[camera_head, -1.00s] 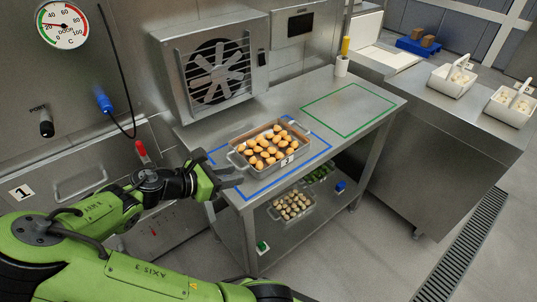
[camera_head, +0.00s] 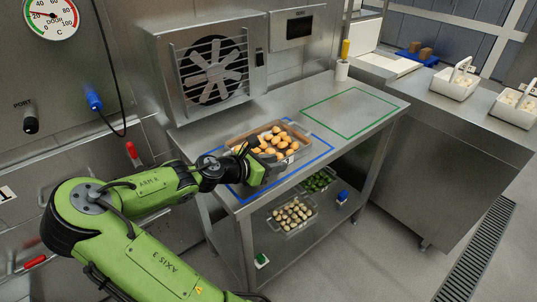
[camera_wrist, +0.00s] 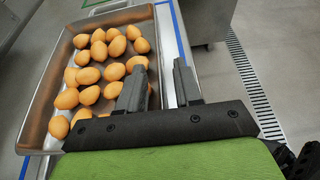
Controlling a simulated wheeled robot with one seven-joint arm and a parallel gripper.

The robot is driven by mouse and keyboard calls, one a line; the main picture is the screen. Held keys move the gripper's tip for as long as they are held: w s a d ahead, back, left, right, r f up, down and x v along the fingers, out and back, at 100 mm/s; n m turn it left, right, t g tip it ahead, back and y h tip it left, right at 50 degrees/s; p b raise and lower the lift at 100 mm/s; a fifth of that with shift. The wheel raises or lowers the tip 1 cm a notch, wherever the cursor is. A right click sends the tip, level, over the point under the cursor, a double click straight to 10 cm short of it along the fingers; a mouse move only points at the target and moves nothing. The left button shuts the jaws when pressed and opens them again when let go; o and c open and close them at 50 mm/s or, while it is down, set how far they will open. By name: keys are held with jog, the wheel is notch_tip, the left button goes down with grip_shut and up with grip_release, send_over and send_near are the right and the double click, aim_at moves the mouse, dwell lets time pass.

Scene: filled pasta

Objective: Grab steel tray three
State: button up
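The steel tray (camera_head: 251,133), filled with rounded orange-brown pieces (camera_head: 279,138), stands inside the blue outline on the steel table. My gripper (camera_head: 266,160) is over the tray's near side and hides part of it. In the wrist view the tray (camera_wrist: 44,102) fills the left half, with several pieces (camera_wrist: 92,75) inside. My gripper (camera_wrist: 160,84) is open there, one finger over the tray's inside and the other past its right wall. The wall runs between the fingers. Whether they touch it I cannot tell.
The steel table has an empty green outline (camera_head: 347,113) to the right. A fan unit (camera_head: 212,72) stands behind the tray. On the lower shelf are a tray of pale pieces (camera_head: 293,214) and one of green pieces (camera_head: 318,181).

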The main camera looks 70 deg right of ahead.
jog(key=shift+a+r, duration=0.1)
jog(key=shift+c, duration=0.3)
grip_shut()
dwell(0.9)
